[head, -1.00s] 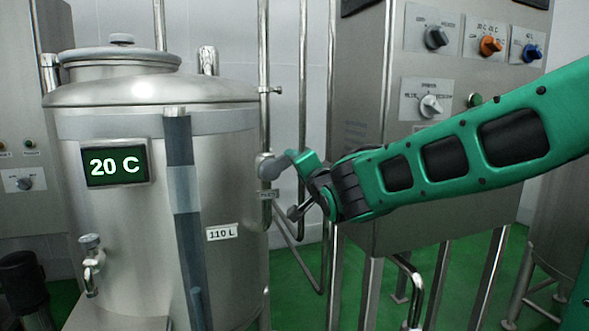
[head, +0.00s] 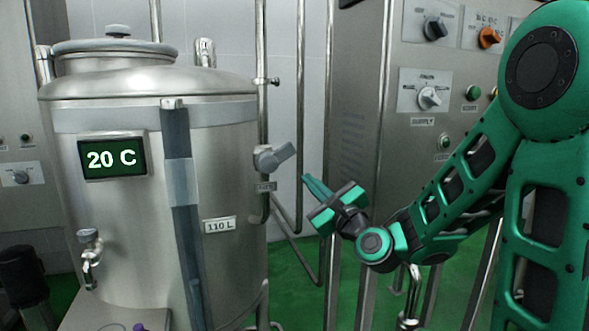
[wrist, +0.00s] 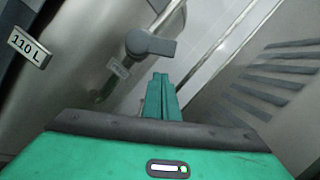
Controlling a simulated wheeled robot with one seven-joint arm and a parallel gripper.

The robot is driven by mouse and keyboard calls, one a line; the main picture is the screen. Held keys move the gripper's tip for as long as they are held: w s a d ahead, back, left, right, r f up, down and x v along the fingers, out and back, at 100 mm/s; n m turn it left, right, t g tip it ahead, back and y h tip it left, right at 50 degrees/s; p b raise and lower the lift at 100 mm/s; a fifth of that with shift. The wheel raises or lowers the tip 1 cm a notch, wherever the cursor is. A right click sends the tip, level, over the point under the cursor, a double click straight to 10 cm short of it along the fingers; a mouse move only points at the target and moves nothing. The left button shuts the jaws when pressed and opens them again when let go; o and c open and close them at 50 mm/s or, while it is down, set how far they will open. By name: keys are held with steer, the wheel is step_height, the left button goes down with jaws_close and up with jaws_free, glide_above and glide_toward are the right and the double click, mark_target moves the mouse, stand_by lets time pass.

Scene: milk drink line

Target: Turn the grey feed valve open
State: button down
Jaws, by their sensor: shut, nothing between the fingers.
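The grey feed valve (head: 273,157) sits on the thin vertical pipe at the right side of the steel tank. Its lever handle points right and slightly up in the head view. In the wrist view the valve's handle (wrist: 150,44) lies beyond the fingertips, pointing right in the picture. My gripper (head: 308,180) is right of and a little below the valve, with a visible gap to the handle. Its green fingers (wrist: 160,82) are together and empty. A small label below the valve is too small to read.
The tank (head: 150,230) carries a 20 C display (head: 112,158) and a 110 L label (head: 220,225). A steel control cabinet (head: 360,120) with knobs, including a white-plated one (head: 429,97), stands behind my arm at right. Bent pipes (head: 300,245) run below the valve.

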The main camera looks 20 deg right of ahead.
mark_target(276, 158)
steer(key=x, duration=0.9)
steer(key=shift+w+d+r+m, duration=0.2)
steer(key=shift+w+m, duration=0.1)
steer(key=shift+w, duration=0.05)
steer(key=shift+a+r, duration=0.1)
steer(key=shift+a, duration=0.05)
